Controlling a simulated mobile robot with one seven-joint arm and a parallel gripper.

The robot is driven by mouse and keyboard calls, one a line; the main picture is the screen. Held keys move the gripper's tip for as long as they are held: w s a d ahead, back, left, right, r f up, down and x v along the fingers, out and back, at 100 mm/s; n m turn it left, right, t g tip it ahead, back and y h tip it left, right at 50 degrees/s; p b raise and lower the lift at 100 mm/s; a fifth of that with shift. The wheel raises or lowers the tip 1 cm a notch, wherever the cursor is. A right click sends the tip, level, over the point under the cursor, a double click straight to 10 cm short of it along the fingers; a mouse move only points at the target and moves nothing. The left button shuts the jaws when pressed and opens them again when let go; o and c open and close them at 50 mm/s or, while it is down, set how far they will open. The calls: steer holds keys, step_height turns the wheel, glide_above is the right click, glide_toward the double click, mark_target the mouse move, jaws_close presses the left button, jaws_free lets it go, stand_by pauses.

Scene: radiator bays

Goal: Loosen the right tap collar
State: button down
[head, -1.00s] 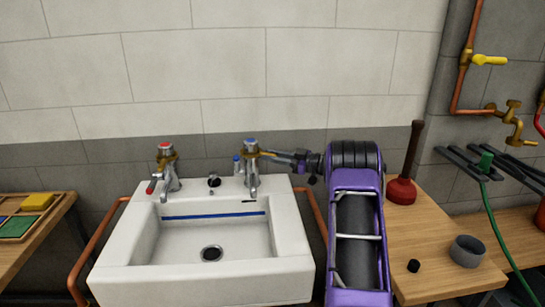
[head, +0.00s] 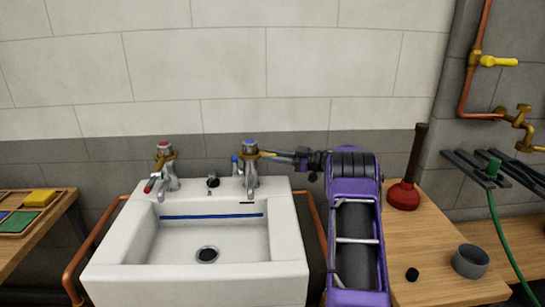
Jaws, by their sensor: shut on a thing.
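The right tap (head: 251,180) is chrome with a blue-marked top and stands at the back right of the white sink. Its brass collar (head: 249,155) sits just under the top. My gripper (head: 262,154) reaches in from the right, level with the collar, and is shut on it. The fingertips are small in this view and partly merge with the collar. The left tap (head: 168,180) has a red-marked top and a similar brass collar, and nothing touches it.
The white sink (head: 110,270) has a blue line across its back wall. A wooden bench (head: 440,240) at right holds a red plunger (head: 404,195), a grey cup (head: 470,261) and a small black cap (head: 412,274). Copper pipes (head: 468,80) run up the right wall.

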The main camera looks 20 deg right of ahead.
steer(key=c, duration=0.7)
jaws_free()
steer(key=shift+c, duration=0.2)
steer(key=v, duration=1.7)
steer(key=shift+d+p, duration=0.15)
steer(key=shift+p, duration=0.2)
steer(key=shift+s+r, duration=0.1)
